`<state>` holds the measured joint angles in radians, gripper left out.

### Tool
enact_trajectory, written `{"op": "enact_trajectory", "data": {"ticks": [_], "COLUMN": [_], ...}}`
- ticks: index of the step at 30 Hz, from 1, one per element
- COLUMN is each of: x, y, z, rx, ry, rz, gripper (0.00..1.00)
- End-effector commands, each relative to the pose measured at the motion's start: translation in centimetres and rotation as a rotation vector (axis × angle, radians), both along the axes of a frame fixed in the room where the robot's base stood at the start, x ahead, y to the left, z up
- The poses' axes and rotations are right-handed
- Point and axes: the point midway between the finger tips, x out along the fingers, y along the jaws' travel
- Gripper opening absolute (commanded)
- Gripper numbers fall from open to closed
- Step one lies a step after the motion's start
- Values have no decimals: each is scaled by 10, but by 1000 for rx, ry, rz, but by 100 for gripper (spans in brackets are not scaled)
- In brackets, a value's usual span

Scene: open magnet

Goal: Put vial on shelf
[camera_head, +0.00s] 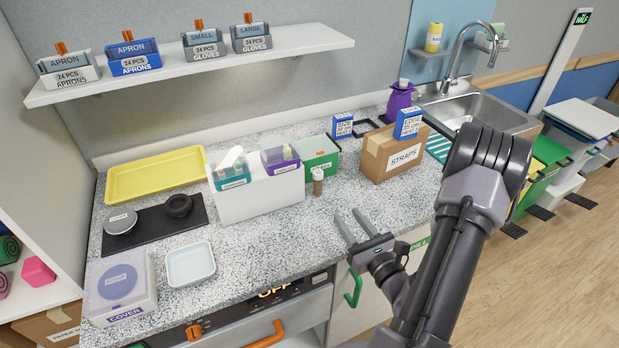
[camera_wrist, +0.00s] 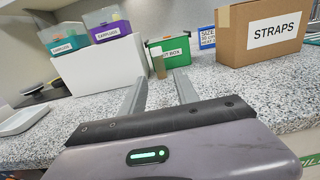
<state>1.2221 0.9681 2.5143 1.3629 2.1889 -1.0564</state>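A small brown vial (camera_head: 318,182) with a pale cap stands upright on the speckled counter, in front of a green box. In the wrist view the vial (camera_wrist: 159,66) shows beyond the gap between my fingers. My gripper (camera_head: 348,213) is open and empty, over the counter's front part, apart from the vial and on the near side of it. Its two fingers also show in the wrist view (camera_wrist: 160,84), pointing towards the vial. A white wall shelf (camera_head: 173,62) hangs above the counter at the back left, holding apron and glove boxes.
A white block (camera_head: 260,200) with earplug boxes stands left of the vial. The green box (camera_head: 322,150) is behind it, and a cardboard STRAPS box (camera_head: 390,163) stands to the right. A yellow tray (camera_head: 150,177) lies at left. The counter before the vial is clear.

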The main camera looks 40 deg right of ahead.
Motion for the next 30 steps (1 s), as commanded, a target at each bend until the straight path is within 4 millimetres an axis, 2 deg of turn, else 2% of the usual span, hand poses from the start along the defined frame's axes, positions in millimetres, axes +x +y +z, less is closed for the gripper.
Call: {"op": "enact_trajectory", "data": {"ticks": [9, 12, 17, 21, 24, 30], "x": [80, 100, 117, 144, 160, 167], "y": [-17, -22, -25, -29, -33, -35], "z": [0, 0, -1, -10, -9, -7], "rx": [-5, -4, -2, -2, -3, 0], "ry": [-3, -3, -3, -4, -3, -2], "rz": [7, 6, 6, 7, 5, 4], "gripper": [37, 37, 37, 37, 37, 37]}}
